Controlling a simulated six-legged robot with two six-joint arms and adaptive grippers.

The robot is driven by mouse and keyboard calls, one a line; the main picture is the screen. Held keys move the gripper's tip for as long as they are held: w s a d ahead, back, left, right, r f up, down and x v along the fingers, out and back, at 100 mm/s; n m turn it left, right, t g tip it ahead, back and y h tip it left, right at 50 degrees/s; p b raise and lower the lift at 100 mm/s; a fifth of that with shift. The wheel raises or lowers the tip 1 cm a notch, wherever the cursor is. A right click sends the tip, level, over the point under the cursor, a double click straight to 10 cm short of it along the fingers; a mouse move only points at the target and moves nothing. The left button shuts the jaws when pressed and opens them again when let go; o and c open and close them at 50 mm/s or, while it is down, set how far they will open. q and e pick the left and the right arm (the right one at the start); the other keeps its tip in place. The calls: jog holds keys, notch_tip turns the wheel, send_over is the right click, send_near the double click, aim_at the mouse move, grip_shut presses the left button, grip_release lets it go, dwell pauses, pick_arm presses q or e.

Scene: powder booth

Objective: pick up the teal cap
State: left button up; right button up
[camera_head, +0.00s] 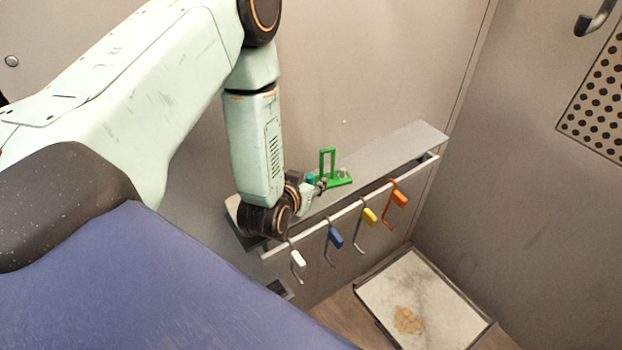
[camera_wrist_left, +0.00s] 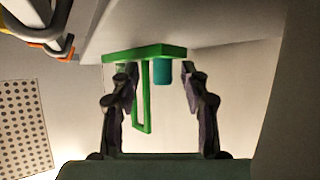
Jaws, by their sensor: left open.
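The teal cap (camera_head: 310,178) is small and partly hidden by my left gripper in the head view. In the wrist view the cap (camera_wrist_left: 162,72) shows as a short teal cylinder against the green stand (camera_wrist_left: 150,52). The stand's upright frame (camera_head: 322,161) rises from its base on the shelf. My left gripper (camera_head: 319,187) is open at the stand. In the wrist view its fingers (camera_wrist_left: 159,69) appear either side of the cap and the frame, with a gap to the cap on the right. I cannot tell how deep the cap lies between them. My right gripper is not in view.
The grey shelf (camera_head: 398,150) is bare to the right of the stand. A rail (camera_head: 350,207) along its front carries hooks with white (camera_head: 298,258), blue (camera_head: 336,239), yellow (camera_head: 370,215) and orange (camera_head: 399,198) tags. A tray (camera_head: 440,300) lies below.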

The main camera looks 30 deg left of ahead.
pick_arm(q)
jog(key=shift+s+a, duration=0.1)
jog(key=shift+a, duration=0.15)
jog(key=c, duration=0.5)
jog(key=shift+c, duration=1.4)
jog(key=shift+d, duration=0.2)
jog(key=shift+c, duration=0.2)
jog(key=shift+r, duration=0.1)
jog(key=shift+a+r, duration=0.15)
jog(key=shift+r, duration=0.05)
notch_tip(320, 180, up, 10)
jog(key=p, duration=0.1)
jog(key=shift+f, duration=0.25)
jog(key=shift+f, duration=0.15)
